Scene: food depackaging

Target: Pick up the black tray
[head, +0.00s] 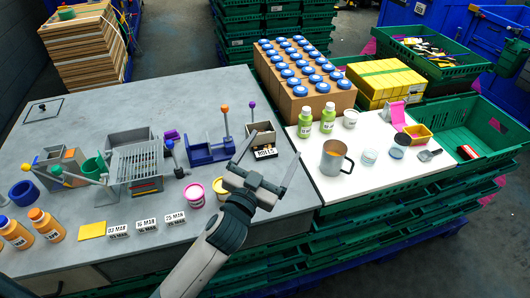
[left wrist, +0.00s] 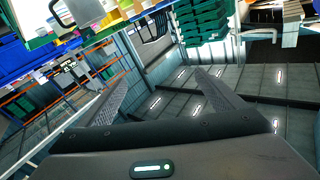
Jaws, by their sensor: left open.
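A small dark open box (head: 261,127) with a black, white-lettered front stands near the right edge of the grey table; it is the likeliest black tray, though I cannot be sure. Its lower part is close behind my gripper in the picture. My left gripper (head: 269,158) is open and empty, with its two fingers spread toward the box; I cannot tell the exact gap in depth. The open fingers also show in the left wrist view (left wrist: 160,95), with nothing between them. The box is not recognisable there. My right gripper is not in view.
A steel mug (head: 333,160) and green bottles (head: 328,118) stand on the white board to the right. A blue fixture (head: 210,150) with upright levers is left of the box. Pink (head: 195,196) and yellow tubs sit near my arm. Green crates (head: 488,130) flank the right.

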